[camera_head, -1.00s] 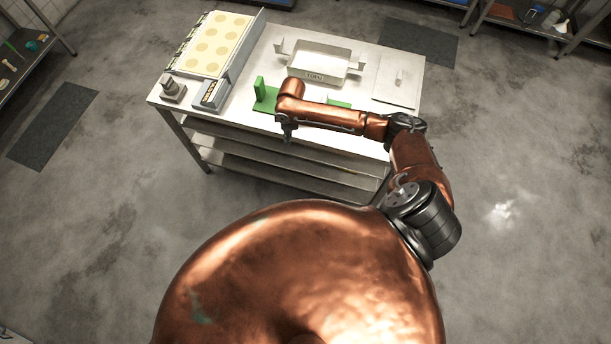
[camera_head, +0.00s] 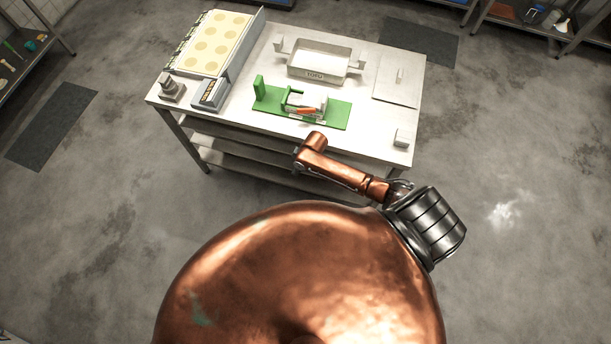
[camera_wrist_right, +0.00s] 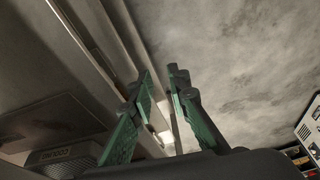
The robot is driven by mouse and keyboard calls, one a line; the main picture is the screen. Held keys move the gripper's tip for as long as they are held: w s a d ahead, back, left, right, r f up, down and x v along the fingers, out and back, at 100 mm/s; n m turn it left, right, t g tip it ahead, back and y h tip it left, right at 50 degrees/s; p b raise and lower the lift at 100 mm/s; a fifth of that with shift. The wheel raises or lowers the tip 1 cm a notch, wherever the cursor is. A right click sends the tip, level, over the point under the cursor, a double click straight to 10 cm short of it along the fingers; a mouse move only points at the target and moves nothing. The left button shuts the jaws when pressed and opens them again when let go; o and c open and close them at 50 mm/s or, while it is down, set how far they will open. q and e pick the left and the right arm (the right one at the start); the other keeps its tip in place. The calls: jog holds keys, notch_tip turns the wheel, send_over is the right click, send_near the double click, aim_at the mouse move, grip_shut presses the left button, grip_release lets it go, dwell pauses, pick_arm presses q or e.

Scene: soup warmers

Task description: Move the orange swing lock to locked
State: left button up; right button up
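The orange swing lock (camera_head: 303,110) is a small orange piece with white and dark parts around it, on the green board (camera_head: 335,116) on the table. Its exact angle is too small to tell. My right arm reaches in from the right and ends in front of the table's near edge, apart from the board. My right gripper (camera_wrist_right: 164,78) shows two green fingers spread apart with nothing between them in the right wrist view. In the head view it is mostly hidden beneath the arm. My left gripper is in neither view.
On the table (camera_head: 373,146) stand a tray marked TOFU (camera_head: 319,69), a warmer with round lids (camera_head: 216,45), a small grey device (camera_head: 210,94), a dark-topped block (camera_head: 173,88), a flat plate (camera_head: 397,83) and a small white box (camera_head: 402,137).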

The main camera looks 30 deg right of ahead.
notch_tip(320, 180, down, 6)
jog(key=s+d+m, duration=0.1)
jog(key=s+d, duration=0.1)
jog(key=shift+s+d, duration=0.25)
jog(key=shift+d, duration=0.1)
jog(key=shift+r, duration=0.1)
